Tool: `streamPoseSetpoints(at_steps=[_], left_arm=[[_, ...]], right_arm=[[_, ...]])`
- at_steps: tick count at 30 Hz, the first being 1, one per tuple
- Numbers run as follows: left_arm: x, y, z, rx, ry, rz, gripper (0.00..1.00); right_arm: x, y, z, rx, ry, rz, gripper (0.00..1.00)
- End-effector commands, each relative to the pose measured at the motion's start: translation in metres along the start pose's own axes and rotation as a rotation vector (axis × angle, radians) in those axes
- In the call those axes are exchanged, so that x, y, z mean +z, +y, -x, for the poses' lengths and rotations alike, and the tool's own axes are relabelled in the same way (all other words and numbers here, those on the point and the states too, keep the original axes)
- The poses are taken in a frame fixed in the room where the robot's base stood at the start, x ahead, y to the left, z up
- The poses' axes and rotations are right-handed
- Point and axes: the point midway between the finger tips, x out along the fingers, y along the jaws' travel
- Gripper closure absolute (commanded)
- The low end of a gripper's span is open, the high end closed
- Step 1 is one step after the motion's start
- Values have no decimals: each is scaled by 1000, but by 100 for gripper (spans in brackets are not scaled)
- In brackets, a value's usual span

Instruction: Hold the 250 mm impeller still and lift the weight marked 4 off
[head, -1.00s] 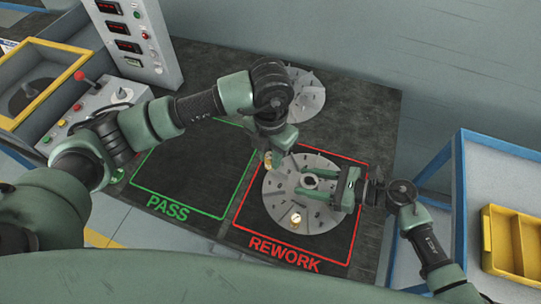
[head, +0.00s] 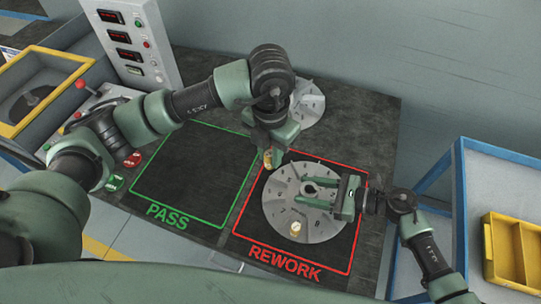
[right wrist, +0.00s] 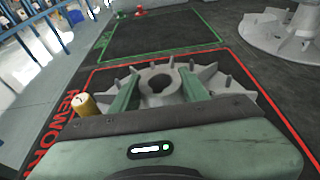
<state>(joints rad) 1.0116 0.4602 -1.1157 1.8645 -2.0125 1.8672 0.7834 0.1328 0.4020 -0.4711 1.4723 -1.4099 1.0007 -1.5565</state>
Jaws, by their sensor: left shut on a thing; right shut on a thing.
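The grey bladed impeller (head: 283,212) lies flat inside the red REWORK frame. My right gripper (head: 310,194) reaches in from the right, its fingers shut on the central hub; in the right wrist view the fingers stand on either side of the hub (right wrist: 157,84). My left gripper (head: 269,155) is shut on a small brass weight (head: 268,160) by the impeller's upper left edge. The weight seems raised; its gap to the disc is hard to judge. Its number is not readable. Another brass weight (head: 296,229) stands on the impeller's near side, also in the right wrist view (right wrist: 84,104).
A second impeller (head: 309,104) stands behind my left gripper. The green PASS frame (head: 195,165) is empty. A control box with buttons and a display panel (head: 130,42) is at the left. A yellow bin (head: 510,256) sits on the right-hand cart.

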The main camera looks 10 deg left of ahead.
Motion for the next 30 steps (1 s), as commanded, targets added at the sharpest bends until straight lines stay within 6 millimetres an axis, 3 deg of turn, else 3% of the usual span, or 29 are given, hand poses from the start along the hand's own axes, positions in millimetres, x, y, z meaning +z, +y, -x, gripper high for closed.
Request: streamPoseSetpoints(at_steps=[12, 13, 15, 16, 26, 30], left_arm=[[0, 0, 0, -1, 0, 0, 100], [0, 0, 0, -1, 0, 0, 100], [0, 0, 0, -1, 0, 0, 100], [0, 0, 0, -1, 0, 0, 100], [0, 0, 1, -1, 0, 0, 100], [0, 0, 1, -1, 0, 0, 100]], right_arm=[[-5, 3, -1, 5, 8, -5, 100], [-5, 3, 0, 5, 8, -5, 52], [-5, 3, 0, 5, 8, -4, 33], [-4, 3, 0, 4, 7, -4, 30], [-2, 1, 1, 1, 3, -1, 30], [-2, 1, 15, 1, 4, -2, 30]])
